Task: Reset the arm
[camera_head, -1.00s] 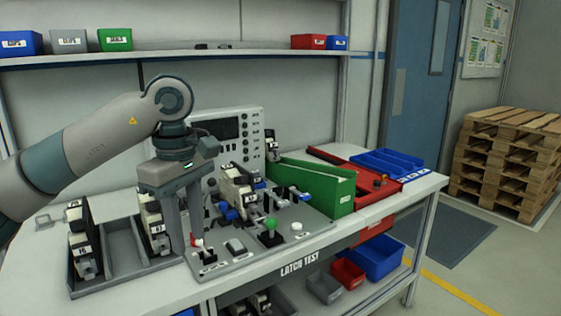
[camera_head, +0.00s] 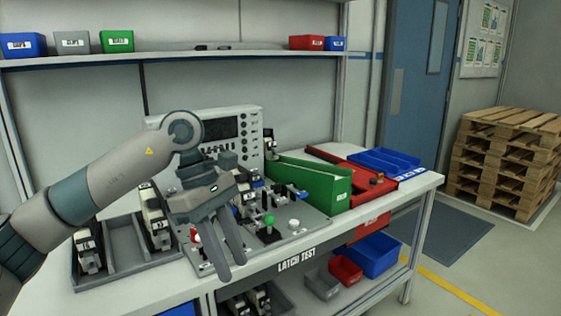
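My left gripper (camera_head: 226,262) comes in from the left and points down in front of the latch test fixture (camera_head: 310,226). Its two fingers are apart with nothing seen between them, so it is open. The fingers cover the front left part of the fixture and its switches. A green-knobbed lever (camera_head: 269,221) stands upright on the fixture, to the right of the fingers. A white knob (camera_head: 294,224) is beside it. A red part (camera_head: 195,236) shows just left of the fingers. My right gripper is not in view.
A grey tray (camera_head: 125,250) with black and cream parts stands at the left. A green bin (camera_head: 318,182), a red tray (camera_head: 374,195) and a blue tray (camera_head: 385,160) fill the right of the bench. A grey control panel (camera_head: 250,130) stands behind.

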